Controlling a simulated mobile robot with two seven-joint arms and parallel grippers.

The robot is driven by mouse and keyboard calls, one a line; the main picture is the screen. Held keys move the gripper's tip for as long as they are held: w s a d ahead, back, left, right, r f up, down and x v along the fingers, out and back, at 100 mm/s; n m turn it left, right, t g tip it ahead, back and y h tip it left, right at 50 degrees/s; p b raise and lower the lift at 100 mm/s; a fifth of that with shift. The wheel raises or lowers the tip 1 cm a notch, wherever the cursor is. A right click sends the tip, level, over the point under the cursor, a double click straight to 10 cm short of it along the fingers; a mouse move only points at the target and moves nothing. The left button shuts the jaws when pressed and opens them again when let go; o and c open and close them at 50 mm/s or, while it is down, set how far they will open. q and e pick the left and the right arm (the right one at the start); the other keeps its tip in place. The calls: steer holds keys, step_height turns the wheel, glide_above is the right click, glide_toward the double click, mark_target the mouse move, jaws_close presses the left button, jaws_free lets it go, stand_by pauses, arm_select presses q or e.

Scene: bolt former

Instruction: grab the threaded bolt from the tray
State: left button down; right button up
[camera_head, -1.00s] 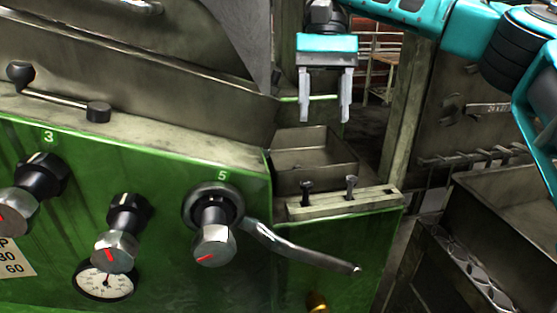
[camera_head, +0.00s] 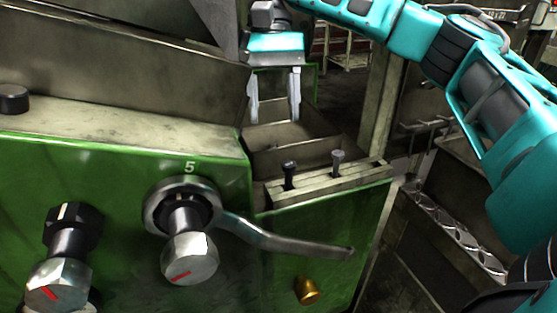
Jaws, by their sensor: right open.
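Two bolts stand upright in a pale metal rail (camera_head: 325,186) along the front edge of the tray. The left bolt (camera_head: 289,174) is dark, and the right bolt (camera_head: 338,163) is greyer. Their threads are too small to make out. The metal tray (camera_head: 330,152) sits behind the rail; part of its inside is hidden from me. My right gripper (camera_head: 274,120) points down over the tray, open and empty, with its two fingers apart. It is behind and above the bolts, apart from them. My left gripper is out of view.
The green machine panel (camera_head: 110,180) carries several knobs, one with a hex head (camera_head: 190,258) below the number 5. A metal lever (camera_head: 285,242) sticks out to the right below the rail. A brass knob (camera_head: 307,290) is lower down. A dark bin (camera_head: 430,240) stands at right.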

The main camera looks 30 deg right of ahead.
steer(key=shift+x, duration=2.85)
steer(key=shift+d, duration=0.1)
jaws_close()
